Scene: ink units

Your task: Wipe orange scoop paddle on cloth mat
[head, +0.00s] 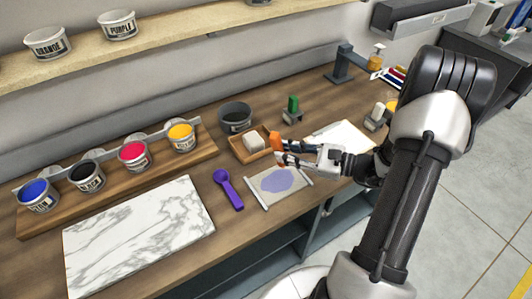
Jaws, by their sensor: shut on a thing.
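My gripper (281,152) is at the right end of the picture's middle, shut on an orange scoop paddle (276,142). Only a small part of the paddle shows, standing up by the fingertips; its lower end is hard to make out. The cloth mat (262,200) lies on the workbench just below and left of the gripper in the picture. It is pale with a large violet stain (277,181) on it. I cannot tell whether the paddle touches the mat.
A purple scoop (229,190) lies left of the mat, beside a white marble slab (135,240). A wooden tray with a white block (254,140) and a dark pot (235,118) stand behind. Several ink tubs (133,155) line the rack at left.

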